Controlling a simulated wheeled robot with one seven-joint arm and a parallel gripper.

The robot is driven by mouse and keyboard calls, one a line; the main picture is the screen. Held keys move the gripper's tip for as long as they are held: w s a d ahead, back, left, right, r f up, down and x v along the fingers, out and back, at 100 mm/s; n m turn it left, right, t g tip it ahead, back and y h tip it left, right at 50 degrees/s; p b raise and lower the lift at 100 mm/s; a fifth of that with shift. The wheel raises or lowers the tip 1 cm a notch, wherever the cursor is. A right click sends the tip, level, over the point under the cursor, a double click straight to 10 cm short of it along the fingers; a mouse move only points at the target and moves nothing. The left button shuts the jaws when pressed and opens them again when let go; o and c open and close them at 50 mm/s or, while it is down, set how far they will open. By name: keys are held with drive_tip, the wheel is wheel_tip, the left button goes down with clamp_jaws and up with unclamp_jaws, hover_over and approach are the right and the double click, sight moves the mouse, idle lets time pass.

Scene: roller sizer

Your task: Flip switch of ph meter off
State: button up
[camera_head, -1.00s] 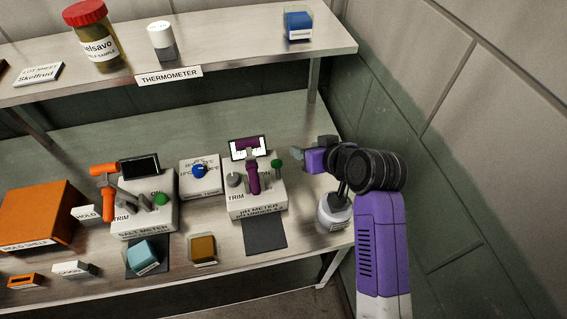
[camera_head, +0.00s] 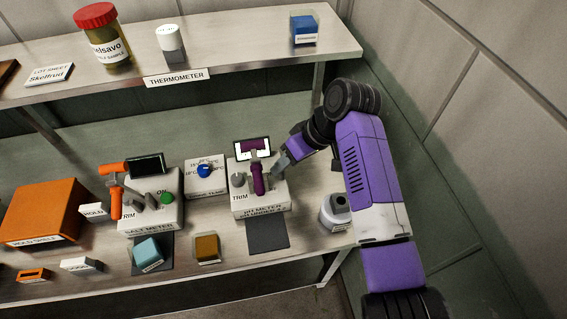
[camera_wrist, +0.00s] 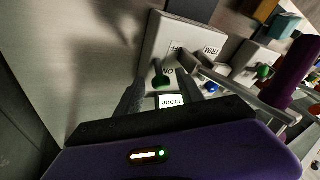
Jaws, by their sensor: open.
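The pH meter (camera_head: 258,203) is a white box on the bench with a small screen, a grey TRIM knob and a purple probe (camera_head: 257,176). In the wrist view its face (camera_wrist: 190,38) bears TRIM, OFF and ON labels. My gripper (camera_head: 280,167) is open at the meter's right side and hides the switch in the head view. In the wrist view the two fingers (camera_wrist: 159,84) stand on either side of the switch; I cannot tell whether either touches it.
The salt meter (camera_head: 150,215), with an orange probe (camera_head: 115,190), and a white box with a blue knob (camera_head: 205,179) stand to the left. A grey-topped white container (camera_head: 335,212) stands at the right. A dark mat (camera_head: 267,235) lies in front. The shelf (camera_head: 240,55) overhangs behind.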

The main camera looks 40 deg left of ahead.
drive_tip(key=shift+x, duration=1.15)
clamp_jaws()
